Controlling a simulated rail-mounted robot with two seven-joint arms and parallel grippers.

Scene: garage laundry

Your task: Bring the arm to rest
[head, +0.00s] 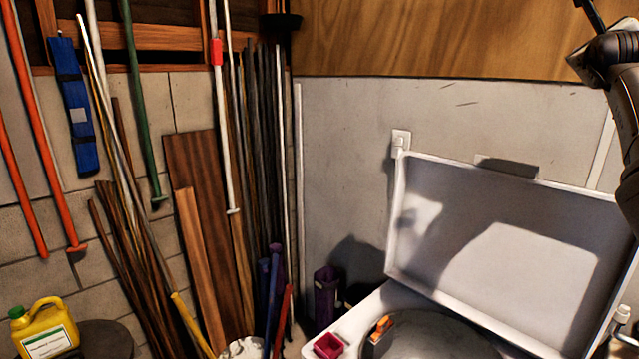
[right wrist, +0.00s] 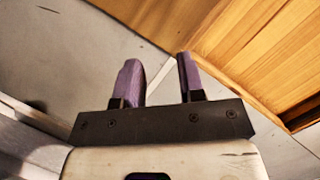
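My right arm (head: 618,95) is raised at the right edge of the head view, with its gripper end up at the top right corner and partly cut off. In the right wrist view my right gripper (right wrist: 159,62) has its two purple fingers apart, with nothing between them. A grey wall and wood panelling show beyond the fingers. The gripper appears clear of any object. My left arm and left gripper are not in view.
A white top-loading washer with its lid (head: 500,255) raised stands below my right arm. A small red box (head: 328,346) and an orange-and-black item (head: 380,335) sit on it. A yellow jug (head: 45,328) is at lower left. Poles and boards (head: 205,230) lean on the left wall.

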